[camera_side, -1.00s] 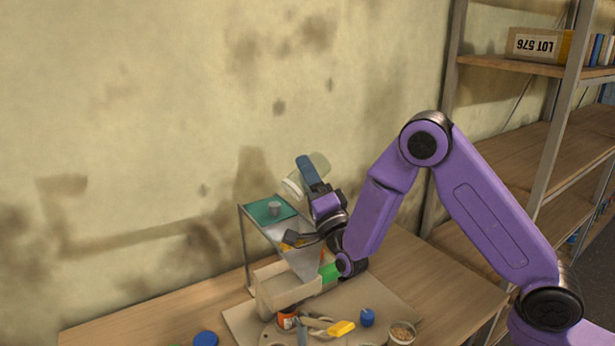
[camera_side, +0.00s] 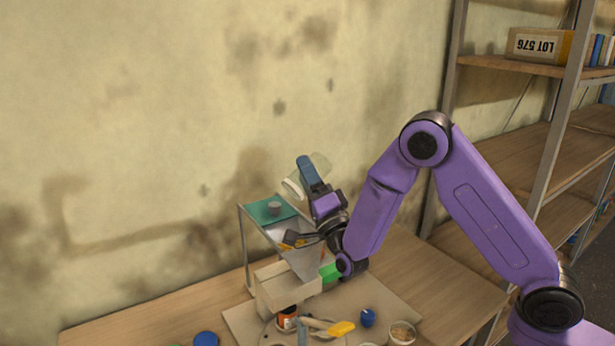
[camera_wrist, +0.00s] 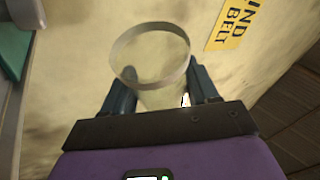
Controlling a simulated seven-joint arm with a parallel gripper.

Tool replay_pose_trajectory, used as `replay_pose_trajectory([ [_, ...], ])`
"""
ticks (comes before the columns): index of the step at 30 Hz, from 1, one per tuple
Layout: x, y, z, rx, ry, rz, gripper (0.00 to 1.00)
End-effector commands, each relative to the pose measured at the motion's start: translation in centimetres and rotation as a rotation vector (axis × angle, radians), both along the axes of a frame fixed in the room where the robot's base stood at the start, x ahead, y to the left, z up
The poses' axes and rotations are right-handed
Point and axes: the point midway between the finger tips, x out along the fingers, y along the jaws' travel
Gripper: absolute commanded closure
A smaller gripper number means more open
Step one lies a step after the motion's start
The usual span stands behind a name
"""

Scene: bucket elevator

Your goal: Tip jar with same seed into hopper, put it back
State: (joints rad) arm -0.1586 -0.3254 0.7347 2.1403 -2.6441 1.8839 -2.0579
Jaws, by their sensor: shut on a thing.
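My gripper (camera_side: 307,170) is shut on a clear, pale jar (camera_side: 321,161), high above the hopper. The jar is tilted, with its whitish rim (camera_side: 291,188) toward the lower left. In the wrist view the jar's round rim (camera_wrist: 150,27) shows beyond the two fingers of my gripper (camera_wrist: 163,88); I cannot make out any seed in it. The grey metal hopper (camera_side: 302,263) stands below, partly behind my wrist. A cream box (camera_side: 283,290) sits under it, and an orange-labelled jar (camera_side: 286,319) stands in front.
A green plate (camera_side: 266,213) with a small grey piece tops the stand. A bowl of seed (camera_side: 402,332), blue objects (camera_side: 367,317) and (camera_side: 206,339), and a yellow-ended tool (camera_side: 341,328) lie on the bench. Shelving (camera_side: 540,150) stands at right; the wall is close behind.

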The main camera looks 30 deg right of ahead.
Motion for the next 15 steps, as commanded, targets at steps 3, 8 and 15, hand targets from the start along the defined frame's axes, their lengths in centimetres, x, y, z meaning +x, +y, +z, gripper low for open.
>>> replay_pose_trajectory([
  [3, 0.00, 0.00, 0.00, 0.000, 0.000, 0.000, 0.76],
  [8, -0.02, -0.01, -0.06, 0.001, 0.000, 0.000, 0.76],
  [15, -0.01, -0.35, -0.43, 0.105, 0.011, -0.001, 0.76],
])
